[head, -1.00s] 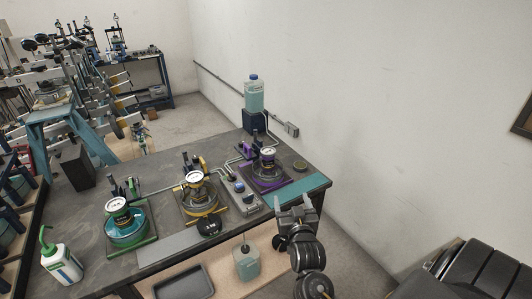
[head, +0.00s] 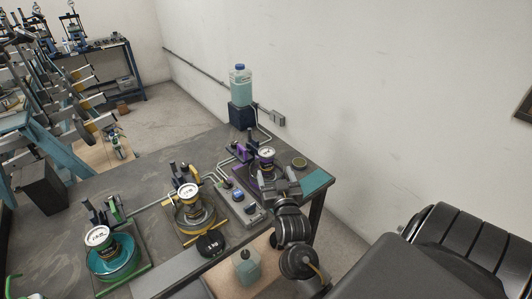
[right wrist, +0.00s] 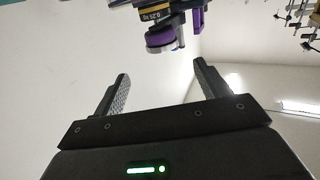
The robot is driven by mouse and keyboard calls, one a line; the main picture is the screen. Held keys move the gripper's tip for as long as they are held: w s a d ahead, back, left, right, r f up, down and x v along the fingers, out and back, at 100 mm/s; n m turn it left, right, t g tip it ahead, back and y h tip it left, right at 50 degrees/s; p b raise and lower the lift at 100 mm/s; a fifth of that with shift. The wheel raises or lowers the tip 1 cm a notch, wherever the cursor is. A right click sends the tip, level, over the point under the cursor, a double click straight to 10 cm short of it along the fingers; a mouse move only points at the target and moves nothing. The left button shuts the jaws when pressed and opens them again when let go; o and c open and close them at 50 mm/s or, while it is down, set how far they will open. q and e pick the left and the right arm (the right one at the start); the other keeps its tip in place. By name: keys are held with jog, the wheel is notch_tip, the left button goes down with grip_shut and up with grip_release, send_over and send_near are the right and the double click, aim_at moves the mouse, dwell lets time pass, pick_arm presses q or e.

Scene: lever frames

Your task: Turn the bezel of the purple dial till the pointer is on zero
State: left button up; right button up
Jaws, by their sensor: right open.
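The purple dial (head: 266,153), with a round white face, stands on the purple-framed fixture (head: 243,184) near the right end of the bench. Its pointer is too small to read. My right gripper (head: 281,184) is open, just in front of the dial, and hides part of the purple fixture. In the right wrist view, its two fingers (right wrist: 160,78) are spread with nothing between them. The dial's purple ring (right wrist: 160,37) shows there beyond the fingertips, apart from them, the view looking upside down. My left gripper is not in view.
A yellow fixture's dial (head: 188,191) and a green fixture's dial (head: 97,236) stand to the left on the bench (head: 150,168). A control box (head: 240,200) sits beside the purple fixture. A bottle of teal liquid (head: 240,88) stands behind. The wall is close behind the bench.

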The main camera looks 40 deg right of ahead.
aim_at(268, 156)
jog(key=p+x, duration=0.2)
jog(key=x, duration=0.7)
jog(key=shift+w+r+p, duration=0.15)
jog(key=shift+w+p, duration=0.15)
jog(key=shift+p, duration=0.05)
jog(key=shift+w+d, duration=0.2)
jog(key=shift+w, duration=0.3)
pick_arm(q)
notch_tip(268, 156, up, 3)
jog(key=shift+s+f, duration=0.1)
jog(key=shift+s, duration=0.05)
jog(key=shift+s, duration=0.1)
